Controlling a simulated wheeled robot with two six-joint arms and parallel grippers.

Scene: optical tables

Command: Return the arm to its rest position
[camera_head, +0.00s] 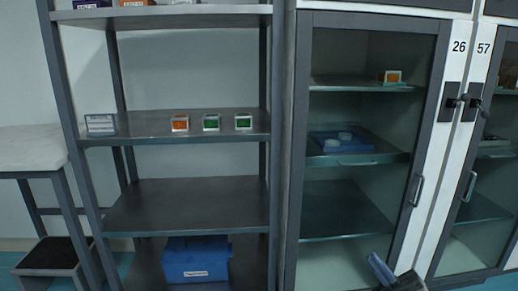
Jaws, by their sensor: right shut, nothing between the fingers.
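My right gripper (384,270) shows at the bottom edge, in front of the lower part of the glass-door cabinet (300,130). Its fingers are shut with nothing held, and most of the arm behind it is below the picture. It is apart from the metal shelf rack (185,205) to its left. My left gripper is not in view.
The rack holds a small sign (101,124), an orange-faced block (180,123), two green-faced blocks and a blue box (197,260). The cabinet door is shut, with a handle (416,190). A white table (30,150) and a dark-topped step stool (52,256) stand at left.

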